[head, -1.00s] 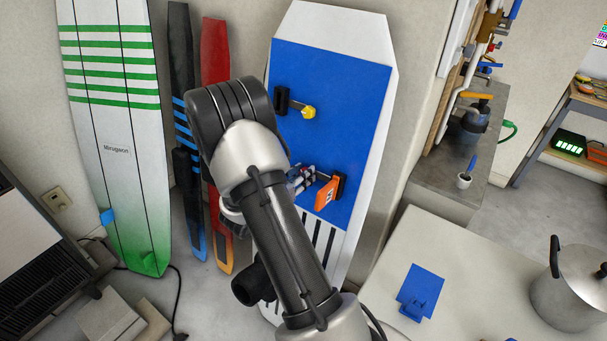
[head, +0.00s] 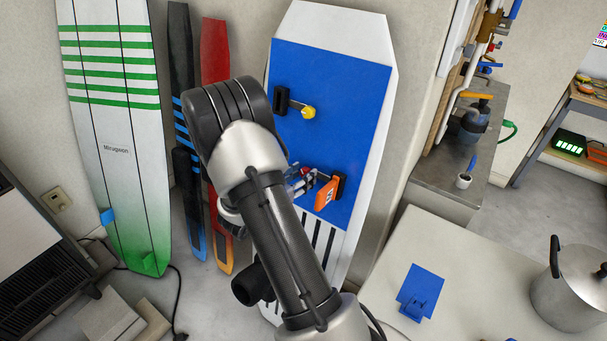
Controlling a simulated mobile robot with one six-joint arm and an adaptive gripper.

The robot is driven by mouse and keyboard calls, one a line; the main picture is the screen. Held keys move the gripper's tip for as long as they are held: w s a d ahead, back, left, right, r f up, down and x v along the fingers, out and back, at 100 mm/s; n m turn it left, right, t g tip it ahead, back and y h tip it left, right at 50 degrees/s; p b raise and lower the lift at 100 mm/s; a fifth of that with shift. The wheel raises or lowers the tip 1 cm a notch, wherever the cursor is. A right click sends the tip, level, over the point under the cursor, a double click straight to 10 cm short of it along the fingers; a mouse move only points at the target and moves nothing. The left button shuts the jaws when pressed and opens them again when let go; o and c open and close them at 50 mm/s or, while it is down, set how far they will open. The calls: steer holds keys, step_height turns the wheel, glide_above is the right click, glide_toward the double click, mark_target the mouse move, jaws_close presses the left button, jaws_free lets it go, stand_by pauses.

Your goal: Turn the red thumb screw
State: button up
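A small red part (head: 306,170), seemingly the red thumb screw, shows on the blue panel (head: 345,100) just above my gripper. It is mostly hidden and its shape is too small to make out. My gripper (head: 306,184) is at the lower part of the panel, just left of an orange piece (head: 325,193) on a black mount. My own arm hides much of the gripper. I cannot tell whether its fingers touch the red part or how far apart they are.
A yellow knob (head: 308,112) on a black mount sticks out higher on the panel. Boards, including a green-striped one (head: 115,150), lean on the wall at left. A pale table (head: 470,260) with a blue stand (head: 420,290) and a metal pot (head: 570,290) is at right.

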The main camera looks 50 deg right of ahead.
steer(key=shift+v, duration=2.8)
steer(key=s+a+r+n+g+y, duration=0.3)
steer(key=s+a+r+g+y, duration=0.15)
steer(key=s+a+r, duration=0.55)
steer(key=s+a+r+n+t+y, duration=0.2)
steer(key=a+n+y, duration=0.1)
steer(key=a, duration=0.4)
steer(key=s+a+r+n+t+y, duration=0.2)
steer(key=a+r+n+t+y, duration=0.1)
steer(key=a, duration=0.4)
steer(key=s+a+r+n+t+y, duration=0.2)
steer(key=s+a+n+y, duration=0.1)
steer(key=a+n, duration=0.4)
steer(key=shift+a+r+t+y, duration=0.3)
steer(key=shift+a+y, duration=0.2)
steer(key=shift+y, duration=0.35)
